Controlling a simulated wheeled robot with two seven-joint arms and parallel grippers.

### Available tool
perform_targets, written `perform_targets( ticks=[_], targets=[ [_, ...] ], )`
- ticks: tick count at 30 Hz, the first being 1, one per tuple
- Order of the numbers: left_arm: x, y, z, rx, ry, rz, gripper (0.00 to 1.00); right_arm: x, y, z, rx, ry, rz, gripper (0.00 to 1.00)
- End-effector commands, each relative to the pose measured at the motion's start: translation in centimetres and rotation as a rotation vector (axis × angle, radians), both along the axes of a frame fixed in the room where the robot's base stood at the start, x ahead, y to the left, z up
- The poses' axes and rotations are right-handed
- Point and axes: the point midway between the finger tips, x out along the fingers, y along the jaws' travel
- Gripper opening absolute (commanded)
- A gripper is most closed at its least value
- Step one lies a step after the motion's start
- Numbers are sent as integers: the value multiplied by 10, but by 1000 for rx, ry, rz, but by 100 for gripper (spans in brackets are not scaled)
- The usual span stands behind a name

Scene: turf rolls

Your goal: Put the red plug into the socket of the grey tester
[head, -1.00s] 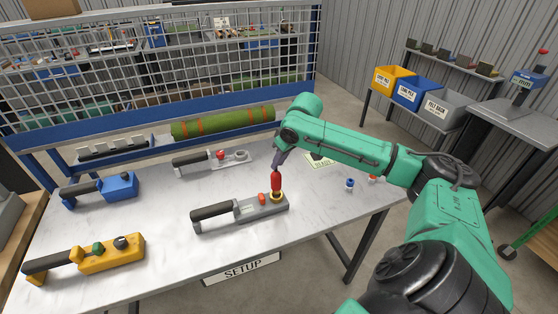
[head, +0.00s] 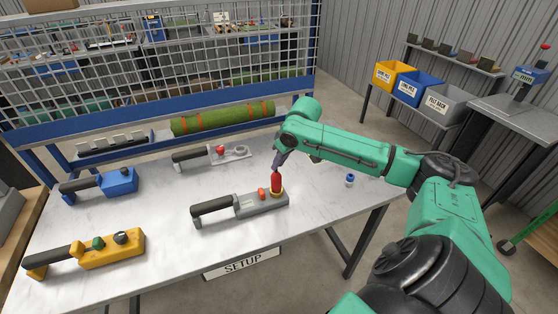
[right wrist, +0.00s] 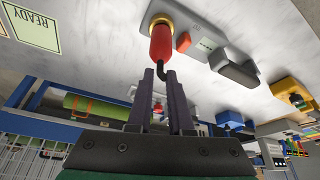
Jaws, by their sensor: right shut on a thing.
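The grey tester (head: 262,207) lies on the near middle of the table, with a black handle, a red button and a gold-ringed socket (head: 277,194) at its right end. The red plug (head: 276,182) stands upright at that socket, its lower end inside the ring. How deep it sits I cannot tell. My right gripper (head: 278,163) is above the plug, shut on its top end. In the right wrist view the red plug (right wrist: 161,43) meets the gold ring, and its black tail bends down to the fingertips (right wrist: 161,74). My left gripper is not in view.
A blue tester (head: 120,183), a yellow tester (head: 112,252) and another grey device (head: 236,155) lie on the table (head: 165,215). A green roll (head: 222,118) lies behind. A small blue-and-white item (head: 350,180) stands right of the plug. A READY card (right wrist: 32,26) shows in the wrist view.

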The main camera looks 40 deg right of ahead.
Motion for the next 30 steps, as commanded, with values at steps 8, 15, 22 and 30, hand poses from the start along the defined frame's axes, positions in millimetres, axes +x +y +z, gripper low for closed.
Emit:
perform_targets(
  ticks=[8,15,22,30],
  targets=[
    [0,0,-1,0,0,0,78,0,0,-6,0,-2,0,22],
    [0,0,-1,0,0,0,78,0,0,-6,0,-2,0,54],
    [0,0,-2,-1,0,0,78,-2,-1,-2,0,-1,-1,54],
    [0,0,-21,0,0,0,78,-26,-4,52,-11,-3,-1,54]
  ],
)
